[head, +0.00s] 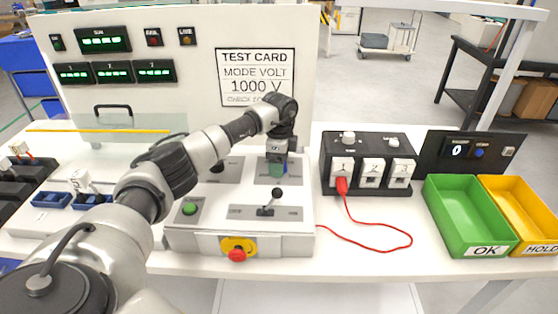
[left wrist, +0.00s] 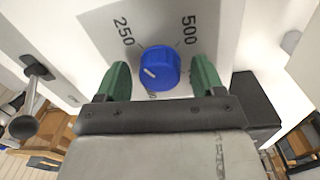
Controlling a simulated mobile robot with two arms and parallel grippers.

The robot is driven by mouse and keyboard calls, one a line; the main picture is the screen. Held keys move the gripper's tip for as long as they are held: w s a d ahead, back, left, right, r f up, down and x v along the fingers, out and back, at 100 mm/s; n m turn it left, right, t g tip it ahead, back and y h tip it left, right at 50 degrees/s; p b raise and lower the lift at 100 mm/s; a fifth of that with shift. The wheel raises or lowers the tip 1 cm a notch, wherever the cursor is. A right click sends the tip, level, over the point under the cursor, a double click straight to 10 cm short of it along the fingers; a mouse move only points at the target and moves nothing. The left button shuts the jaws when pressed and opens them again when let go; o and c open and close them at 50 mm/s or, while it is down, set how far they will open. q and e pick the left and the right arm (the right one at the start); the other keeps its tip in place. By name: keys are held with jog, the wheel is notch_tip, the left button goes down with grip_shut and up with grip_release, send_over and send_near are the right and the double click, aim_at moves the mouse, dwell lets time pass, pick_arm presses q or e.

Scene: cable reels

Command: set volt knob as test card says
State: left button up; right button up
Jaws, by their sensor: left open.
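The test card (head: 255,78) on the white panel reads MODE VOLT, 1000 V; its lowest line is partly covered by my left arm. The volt knob is blue (left wrist: 159,68), with labels 250 at upper left and 500 at upper right in the left wrist view. A third label below it is mostly hidden. A white pointer line shows on the knob's left part; I cannot tell exactly which label it matches. My left gripper (head: 278,172) is over the tester box (head: 240,222). Its green fingers (left wrist: 162,80) are open on either side of the knob, apart from it.
A black lever (head: 268,206), green button (head: 190,208) and red stop button (head: 237,254) are on the box. Right of it are a socket block (head: 368,188) with a red plug and cable (head: 385,247), then green (head: 470,212) and yellow (head: 530,210) trays.

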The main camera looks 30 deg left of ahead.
pick_arm(q)
jog(key=shift+c, duration=1.5)
jog(key=c, duration=0.6)
pick_arm(e)
jog(key=shift+s+d, duration=0.45)
jog(key=shift+s, duration=0.25)
